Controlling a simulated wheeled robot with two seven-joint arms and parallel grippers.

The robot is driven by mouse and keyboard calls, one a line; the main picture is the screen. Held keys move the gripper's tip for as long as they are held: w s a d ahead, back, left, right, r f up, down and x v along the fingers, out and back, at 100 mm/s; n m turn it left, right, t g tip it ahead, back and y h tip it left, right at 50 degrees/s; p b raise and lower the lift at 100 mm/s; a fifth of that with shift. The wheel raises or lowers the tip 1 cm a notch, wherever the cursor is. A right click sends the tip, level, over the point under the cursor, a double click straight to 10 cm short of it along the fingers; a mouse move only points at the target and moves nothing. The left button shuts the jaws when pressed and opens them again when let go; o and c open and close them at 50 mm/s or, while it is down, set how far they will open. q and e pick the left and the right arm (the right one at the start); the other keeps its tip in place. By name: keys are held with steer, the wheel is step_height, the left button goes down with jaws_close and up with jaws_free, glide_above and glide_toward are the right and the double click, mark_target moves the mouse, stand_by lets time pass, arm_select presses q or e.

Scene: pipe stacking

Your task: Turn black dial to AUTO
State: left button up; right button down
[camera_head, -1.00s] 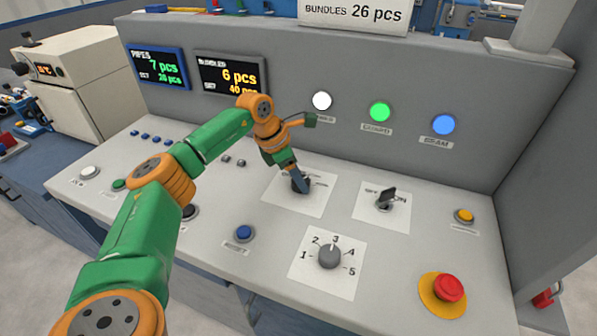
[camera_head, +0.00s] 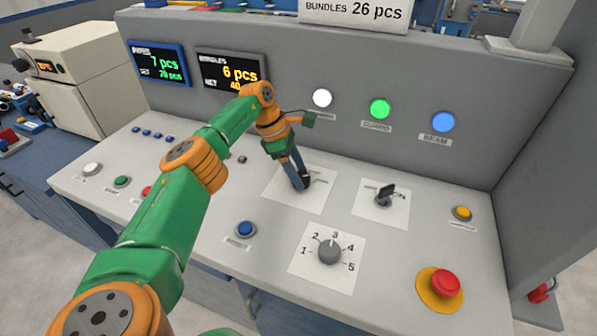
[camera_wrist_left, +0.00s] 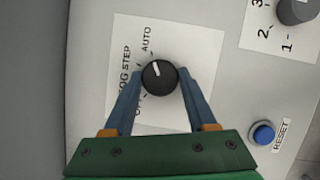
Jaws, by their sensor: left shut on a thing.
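The black dial (camera_wrist_left: 160,78) sits on a white label plate (camera_wrist_left: 207,50) in the left wrist view. Its white pointer line points up and slightly left there, roughly toward the AUTO label (camera_wrist_left: 147,39). The STEP and JOG labels lie to its left, and an OFF label is partly hidden by a finger. My left gripper (camera_wrist_left: 158,82) is shut on the dial, with one blue finger on each side. In the head view my left gripper (camera_head: 301,183) reaches down onto the dial, which it mostly hides. My right gripper is not in view.
An OFF/ON switch (camera_head: 385,195) stands to the right of the dial. A grey numbered knob (camera_head: 330,251) and the blue RESET button (camera_head: 246,229) are nearer the front. A red emergency button (camera_head: 445,283) is at the front right. White, green and blue lamps line the back panel.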

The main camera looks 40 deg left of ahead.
mark_target(288, 182)
arm_select(q)
steer(key=o, duration=1.4)
steer(key=v, duration=0.7)
